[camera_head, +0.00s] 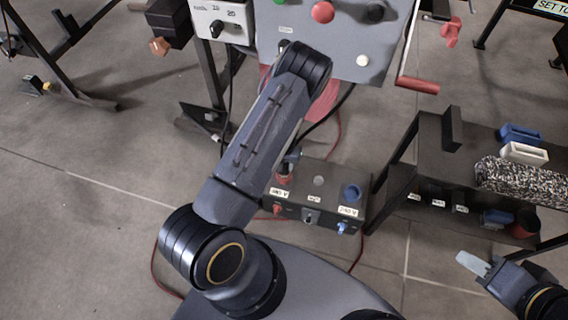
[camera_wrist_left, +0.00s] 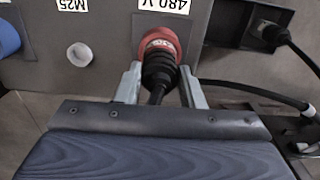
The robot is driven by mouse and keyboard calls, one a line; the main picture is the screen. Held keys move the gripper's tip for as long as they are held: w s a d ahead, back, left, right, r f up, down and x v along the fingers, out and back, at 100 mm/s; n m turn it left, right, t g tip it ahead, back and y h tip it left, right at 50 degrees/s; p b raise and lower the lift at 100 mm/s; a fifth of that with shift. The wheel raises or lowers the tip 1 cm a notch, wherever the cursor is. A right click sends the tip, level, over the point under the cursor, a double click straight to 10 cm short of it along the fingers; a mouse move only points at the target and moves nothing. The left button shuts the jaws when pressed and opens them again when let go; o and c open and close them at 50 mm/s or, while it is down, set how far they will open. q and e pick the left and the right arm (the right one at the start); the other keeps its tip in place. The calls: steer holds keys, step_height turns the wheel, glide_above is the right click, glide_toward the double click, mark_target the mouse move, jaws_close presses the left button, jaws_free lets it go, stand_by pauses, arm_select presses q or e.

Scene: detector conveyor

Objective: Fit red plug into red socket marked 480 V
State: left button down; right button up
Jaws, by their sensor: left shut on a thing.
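My left gripper (camera_wrist_left: 160,71) is shut on the red plug, whose black ribbed body (camera_wrist_left: 159,72) sits between the two fingers in the left wrist view. A red round part (camera_wrist_left: 160,42) is at its front, against the box face below the 480 V label (camera_wrist_left: 168,6). I cannot tell plug red from socket red there, nor how deep the plug sits. In the head view my left arm hides most of this spot on the dark socket box (camera_head: 320,213). My right gripper (camera_head: 474,263) is at the lower right, away from the box; its jaw opening is unclear.
A blue socket (camera_head: 351,192) is on the same box, with a plain round M25 cap (camera_wrist_left: 79,54) between. A grey panel (camera_head: 345,45) with a red button (camera_head: 322,12) stands behind. A dark shelf table (camera_head: 463,165) with blue and white parts is at the right.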

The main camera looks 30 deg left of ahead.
arm_select(q)
steer(key=c, duration=0.9)
jaws_free()
steer(key=shift+c, duration=0.2)
steer(key=shift+r, duration=0.1)
step_height(320, 180, up, 12)
steer(key=p, duration=0.5)
steer(key=shift+p, duration=0.3)
